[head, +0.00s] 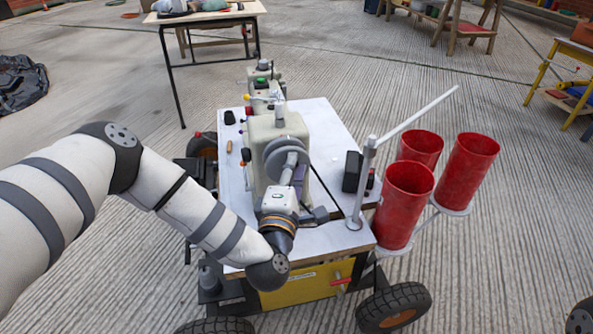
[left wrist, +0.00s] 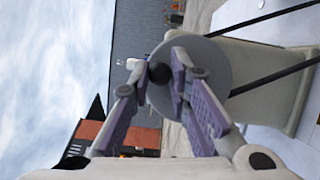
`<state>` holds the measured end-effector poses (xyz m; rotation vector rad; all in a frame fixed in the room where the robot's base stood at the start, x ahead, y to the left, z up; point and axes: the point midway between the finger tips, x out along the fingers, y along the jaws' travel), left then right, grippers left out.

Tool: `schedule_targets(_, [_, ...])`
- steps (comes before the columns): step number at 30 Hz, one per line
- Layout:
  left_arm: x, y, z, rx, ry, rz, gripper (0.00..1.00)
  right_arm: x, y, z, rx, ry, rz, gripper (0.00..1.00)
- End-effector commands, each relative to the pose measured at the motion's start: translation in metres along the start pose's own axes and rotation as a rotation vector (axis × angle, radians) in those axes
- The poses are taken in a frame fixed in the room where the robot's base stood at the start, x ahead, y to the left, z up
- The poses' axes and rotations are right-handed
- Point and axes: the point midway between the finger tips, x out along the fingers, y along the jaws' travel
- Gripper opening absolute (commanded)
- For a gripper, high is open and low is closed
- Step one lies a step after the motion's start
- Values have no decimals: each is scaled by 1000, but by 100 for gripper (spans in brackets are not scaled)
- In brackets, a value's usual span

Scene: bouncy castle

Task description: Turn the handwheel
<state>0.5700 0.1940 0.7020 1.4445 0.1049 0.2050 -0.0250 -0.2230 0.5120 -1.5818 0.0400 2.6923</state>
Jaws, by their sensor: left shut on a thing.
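The handwheel (head: 272,158) is a grey disc on the end of a cream sewing-type machine (head: 260,128), which stands on a white-topped cart. In the left wrist view the handwheel (left wrist: 217,60) faces me, with a dark round knob (left wrist: 160,73) in front of it. My left gripper (head: 291,160) reaches up to the wheel from the front. In the left wrist view its purple-padded fingers (left wrist: 163,72) lie on both sides of the knob, shut on it. The fingers and wrist cover part of the wheel in the head view. My right gripper is not in view.
The white cart top (head: 325,125) carries a black box (head: 352,172) and a metal post with a slanting rod (head: 415,112). Red cylinders (head: 405,205) stand on a bracket at the cart's right. A table (head: 205,15) is behind. Ribbed concrete floor is open around the cart.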

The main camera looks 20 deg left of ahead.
Motion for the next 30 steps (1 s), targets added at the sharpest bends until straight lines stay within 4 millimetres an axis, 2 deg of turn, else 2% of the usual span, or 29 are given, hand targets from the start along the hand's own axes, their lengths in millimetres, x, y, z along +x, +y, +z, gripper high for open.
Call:
schedule_targets(12, [-3, -2, -5, -155, 0, 61, 0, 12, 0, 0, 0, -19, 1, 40])
schedule_targets(29, [-3, 0, -6, -175, 0, 71, 0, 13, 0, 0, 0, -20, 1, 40])
schedule_targets(30, [-3, 0, -6, -175, 1, 71, 26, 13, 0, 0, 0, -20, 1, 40])
